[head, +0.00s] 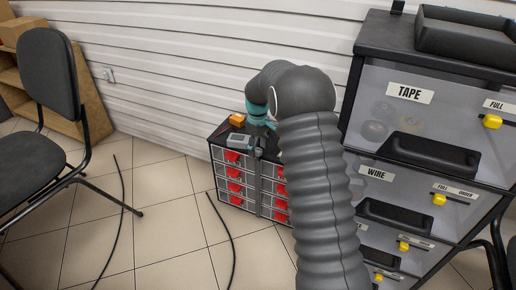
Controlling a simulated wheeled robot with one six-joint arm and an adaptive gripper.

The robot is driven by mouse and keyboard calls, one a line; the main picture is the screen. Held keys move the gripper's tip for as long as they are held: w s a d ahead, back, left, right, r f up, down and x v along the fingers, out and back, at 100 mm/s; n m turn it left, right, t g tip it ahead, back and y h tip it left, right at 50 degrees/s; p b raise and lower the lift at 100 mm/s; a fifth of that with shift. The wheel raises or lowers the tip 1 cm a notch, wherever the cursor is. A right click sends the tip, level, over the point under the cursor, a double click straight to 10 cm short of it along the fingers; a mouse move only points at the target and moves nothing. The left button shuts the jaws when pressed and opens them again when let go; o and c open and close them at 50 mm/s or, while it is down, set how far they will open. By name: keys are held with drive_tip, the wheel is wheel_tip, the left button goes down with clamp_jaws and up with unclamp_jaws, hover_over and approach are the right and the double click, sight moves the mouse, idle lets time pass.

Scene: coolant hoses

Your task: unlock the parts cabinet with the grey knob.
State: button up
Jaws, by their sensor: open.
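A low parts cabinet (262,196) with clear drawers and red pulls stands on the floor by the wall, left of the tall cabinet. My own arm hides its right part. Whether my gripper touches the cabinet cannot be told.
A grey device (239,140) and an orange item (237,120) lie on the low cabinet's top. A tall cabinet (395,135) labelled TAPE and WIRE, with yellow sliders, stands close on the right. A chair (50,90) is at left. Dark hoses (228,235) lie on the tiled floor.

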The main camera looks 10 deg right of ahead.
drive_tip(key=shift+f, duration=0.15)
clamp_jaws()
drive_tip(key=c, duration=1.2)
unclamp_jaws()
drive_tip(key=shift+o, duration=0.2)
drive_tip(key=m+p, duration=0.1)
drive_tip(key=m, duration=0.3)
drive_tip(key=m+p, duration=0.1)
drive_tip(key=m, duration=0.3)
drive_tip(key=shift+m+p, duration=0.3)
drive_tip(key=m, duration=0.4)
drive_tip(key=shift+p, duration=0.35)
drive_tip(key=shift+m, duration=1.8)
